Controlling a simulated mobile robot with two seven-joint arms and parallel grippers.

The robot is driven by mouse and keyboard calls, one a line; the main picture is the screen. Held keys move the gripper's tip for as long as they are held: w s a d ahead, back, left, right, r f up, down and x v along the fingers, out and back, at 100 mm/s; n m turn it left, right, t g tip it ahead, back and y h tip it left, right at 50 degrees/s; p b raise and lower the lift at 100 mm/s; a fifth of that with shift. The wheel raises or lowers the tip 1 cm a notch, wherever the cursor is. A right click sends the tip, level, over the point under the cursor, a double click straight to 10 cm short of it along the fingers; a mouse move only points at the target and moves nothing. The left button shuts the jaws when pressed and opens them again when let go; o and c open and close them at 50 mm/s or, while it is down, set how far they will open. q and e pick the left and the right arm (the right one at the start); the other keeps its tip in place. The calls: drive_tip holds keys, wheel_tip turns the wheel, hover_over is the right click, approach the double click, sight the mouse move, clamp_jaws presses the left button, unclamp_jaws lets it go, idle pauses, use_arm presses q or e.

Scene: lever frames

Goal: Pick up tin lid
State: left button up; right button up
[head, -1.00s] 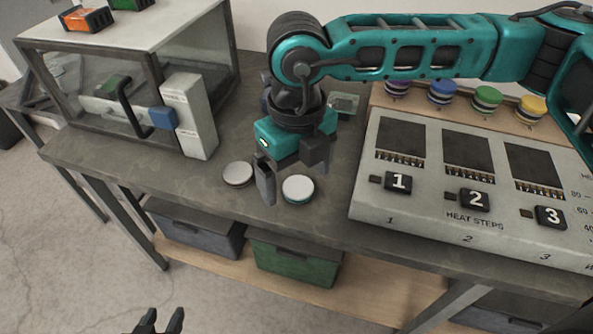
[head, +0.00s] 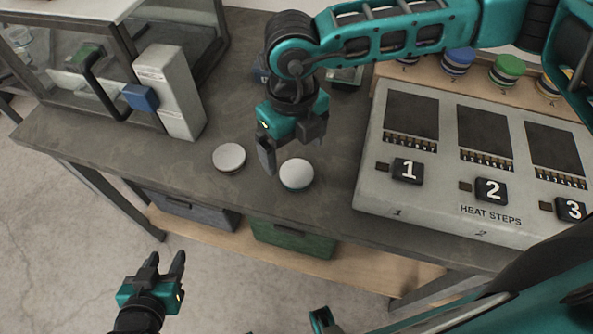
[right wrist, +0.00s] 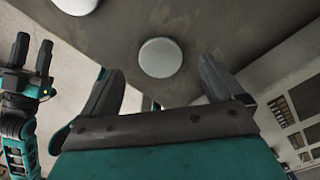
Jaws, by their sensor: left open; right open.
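Two round white-topped tins or lids lie on the dark bench; I cannot tell for sure which is the tin lid. The right one (head: 296,174) has a bluish edge and the left one (head: 229,157) a dark edge. My right gripper (head: 293,156) is open and empty, pointing down just behind and above the right disc. In the right wrist view the right disc (right wrist: 160,57) shows beyond and between the open fingers (right wrist: 160,85), and the left disc (right wrist: 75,4) is cut by the top edge. My left gripper (head: 167,262) is open and empty, in front of the bench.
A grey heat-steps panel (head: 440,205) with numbered black keys stands on the right. A glass-sided cabinet (head: 165,90) with a dark handle stands at the left. Coloured round pieces (head: 458,61) sit behind the panel.

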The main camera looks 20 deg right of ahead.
sight(294, 169)
drive_tip(key=shift+s+f, duration=0.15)
drive_tip(key=shift+f, duration=2.55)
drive_tip(key=c, duration=1.1)
drive_tip(key=shift+r, duration=0.1)
